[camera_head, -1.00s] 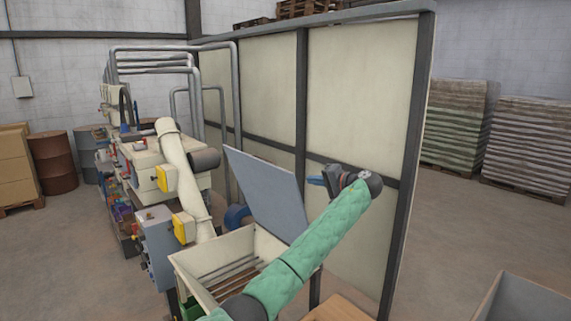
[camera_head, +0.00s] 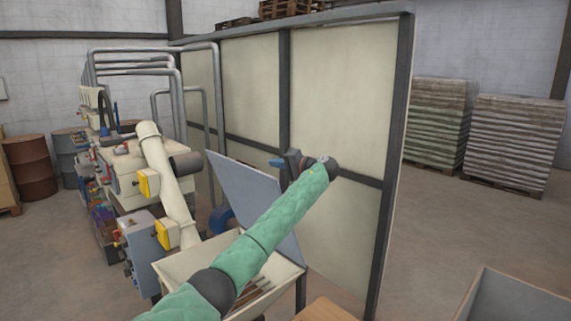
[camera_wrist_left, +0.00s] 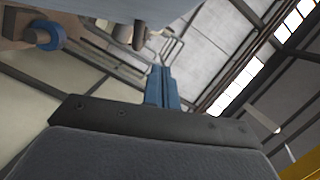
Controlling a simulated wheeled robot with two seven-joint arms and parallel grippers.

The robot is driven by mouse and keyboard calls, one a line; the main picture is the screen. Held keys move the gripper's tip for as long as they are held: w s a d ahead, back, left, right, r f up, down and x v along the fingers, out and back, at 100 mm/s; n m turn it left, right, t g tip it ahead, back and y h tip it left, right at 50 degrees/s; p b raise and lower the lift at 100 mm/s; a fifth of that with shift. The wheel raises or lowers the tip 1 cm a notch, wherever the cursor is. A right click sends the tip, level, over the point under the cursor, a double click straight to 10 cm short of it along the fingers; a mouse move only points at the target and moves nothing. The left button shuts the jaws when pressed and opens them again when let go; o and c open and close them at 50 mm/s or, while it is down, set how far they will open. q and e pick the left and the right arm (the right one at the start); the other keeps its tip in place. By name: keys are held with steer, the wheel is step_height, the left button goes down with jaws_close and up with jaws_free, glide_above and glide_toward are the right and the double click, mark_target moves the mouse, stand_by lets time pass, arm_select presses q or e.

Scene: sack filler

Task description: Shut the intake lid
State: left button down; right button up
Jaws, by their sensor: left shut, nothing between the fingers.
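The intake lid (camera_head: 240,192) is a flat blue-grey panel. It stands raised and tilted at the back of the cream intake hopper (camera_head: 183,268), whose slatted inside shows past my arm. My left gripper (camera_head: 277,163) has blue fingers and is above the lid's upper right side, near the partition. Its fingers are shut and empty, and they also show in the left wrist view (camera_wrist_left: 162,88). A grey-blue surface along the top of the wrist view looks like the lid. I cannot tell whether the gripper touches it. My green-sleeved left arm hides part of the hopper and lid. My right gripper is out of view.
A tall cream partition (camera_head: 340,90) with dark posts stands close behind the lid. The machine with a cream pipe (camera_head: 165,180) and yellow boxes is at the left. A grey bin (camera_head: 515,295) is at the front right. Open floor lies right of the partition.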

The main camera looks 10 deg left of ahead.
arm_select(q)
steer(key=s+a+p, duration=0.1)
steer(key=s+a+f+p, duration=0.1)
steer(key=a, duration=0.1)
steer(key=shift+s+f, duration=0.15)
steer(key=shift+s, duration=0.25)
steer(key=shift+f, duration=0.15)
